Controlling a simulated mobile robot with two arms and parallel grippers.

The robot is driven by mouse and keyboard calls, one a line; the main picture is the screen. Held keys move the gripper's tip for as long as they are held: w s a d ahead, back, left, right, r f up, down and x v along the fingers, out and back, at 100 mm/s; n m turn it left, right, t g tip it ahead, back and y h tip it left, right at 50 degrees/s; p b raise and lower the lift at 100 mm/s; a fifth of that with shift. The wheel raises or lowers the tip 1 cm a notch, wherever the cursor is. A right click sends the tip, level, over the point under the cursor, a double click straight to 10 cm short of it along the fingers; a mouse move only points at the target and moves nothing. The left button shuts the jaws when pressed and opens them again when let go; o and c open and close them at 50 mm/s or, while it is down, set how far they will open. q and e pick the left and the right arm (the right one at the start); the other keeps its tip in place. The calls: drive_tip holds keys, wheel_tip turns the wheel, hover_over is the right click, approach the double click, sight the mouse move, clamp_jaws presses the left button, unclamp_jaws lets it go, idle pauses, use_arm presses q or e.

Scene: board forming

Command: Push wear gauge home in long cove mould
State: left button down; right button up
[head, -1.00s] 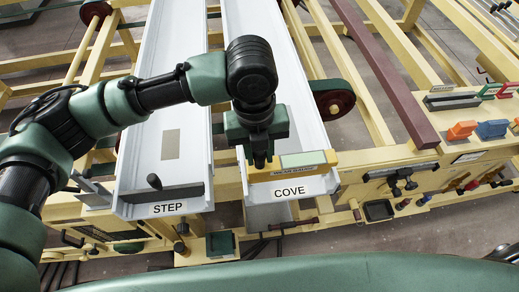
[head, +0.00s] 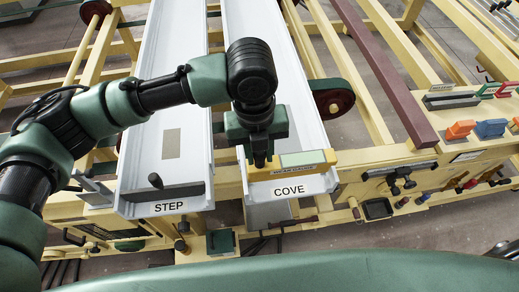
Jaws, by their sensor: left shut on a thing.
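The wear gauge (head: 303,160) is a yellow block with a pale green panel and a lettered front strip. It lies across the near end of the white long cove mould (head: 296,93), just above the COVE label (head: 289,190). My left gripper (head: 261,162) points down from above and is shut on the gauge's left part. My wrist and the gripper hide the gauge's left top and part of the mould channel behind it. I cannot tell whether the gauge is fully seated. My right gripper is not in view.
The white STEP mould (head: 170,110) runs alongside on the left, with a dark bar and a knob at its near end. A dark red beam (head: 388,75) lies to the right. Orange and blue items (head: 490,129) sit on the yellow frame at the right.

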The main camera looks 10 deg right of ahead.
use_arm(q)
drive_tip(key=shift+f+b, duration=0.7)
drive_tip(key=shift+f, duration=1.1)
drive_tip(key=c, duration=1.1)
unclamp_jaws()
drive_tip(key=shift+o, duration=0.2)
drive_tip(key=r+b, duration=0.1)
drive_tip(key=r, duration=0.2)
drive_tip(key=r+b, duration=0.1)
drive_tip(key=r, duration=0.2)
drive_tip(key=shift+a+r, duration=0.2)
drive_tip(key=shift+r, duration=0.75)
